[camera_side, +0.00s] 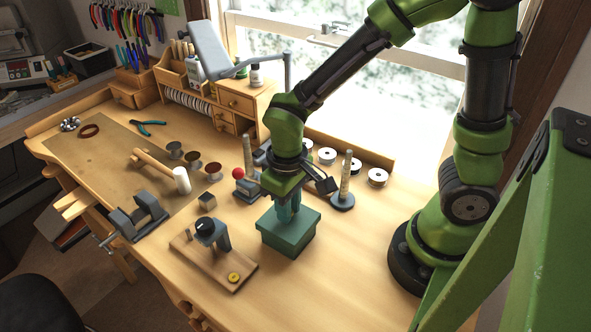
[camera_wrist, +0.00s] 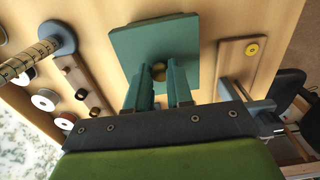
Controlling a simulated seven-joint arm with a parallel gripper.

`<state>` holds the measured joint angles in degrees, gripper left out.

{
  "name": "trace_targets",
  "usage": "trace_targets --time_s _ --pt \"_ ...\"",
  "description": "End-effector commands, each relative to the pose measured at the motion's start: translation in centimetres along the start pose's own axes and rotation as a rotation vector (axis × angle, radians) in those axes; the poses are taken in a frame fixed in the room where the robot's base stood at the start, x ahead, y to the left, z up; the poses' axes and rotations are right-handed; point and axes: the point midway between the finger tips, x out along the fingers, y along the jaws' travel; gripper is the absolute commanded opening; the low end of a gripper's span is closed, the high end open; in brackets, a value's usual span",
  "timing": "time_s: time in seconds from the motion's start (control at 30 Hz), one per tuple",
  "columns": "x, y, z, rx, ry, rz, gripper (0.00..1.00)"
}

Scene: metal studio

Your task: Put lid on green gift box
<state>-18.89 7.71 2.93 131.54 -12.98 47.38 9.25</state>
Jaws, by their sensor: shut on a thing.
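The green gift box (camera_side: 287,241) stands upright on the bench, right of the middle. Its green lid (camera_side: 307,221) is level at the top of the box; whether it rests on the box or hangs just over it I cannot tell. In the wrist view the lid (camera_wrist: 135,48) covers most of the box, and a green edge shows past its far side. My gripper (camera_side: 288,213) points straight down over the lid.
A wooden board (camera_side: 228,267) with a grey clamp and yellow disc lies just left of the box. A ring mandrel (camera_side: 344,183) stands behind right, near several spools (camera_side: 377,176). A hammer (camera_side: 160,170) lies farther left. The bench in front is clear.

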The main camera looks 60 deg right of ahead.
Motion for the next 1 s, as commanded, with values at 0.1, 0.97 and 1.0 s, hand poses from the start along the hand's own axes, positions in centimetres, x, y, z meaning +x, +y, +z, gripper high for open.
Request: trace_targets --time_s 0.1,0.97,1.0 --pt "0.2 0.0 0.0 0.0 0.0 0.0 0.0" --pt "1.4 0.0 0.0 0.0 -0.001 0.0 0.0" --pt "1.4 0.0 0.0 0.0 -0.001 0.0 0.0"
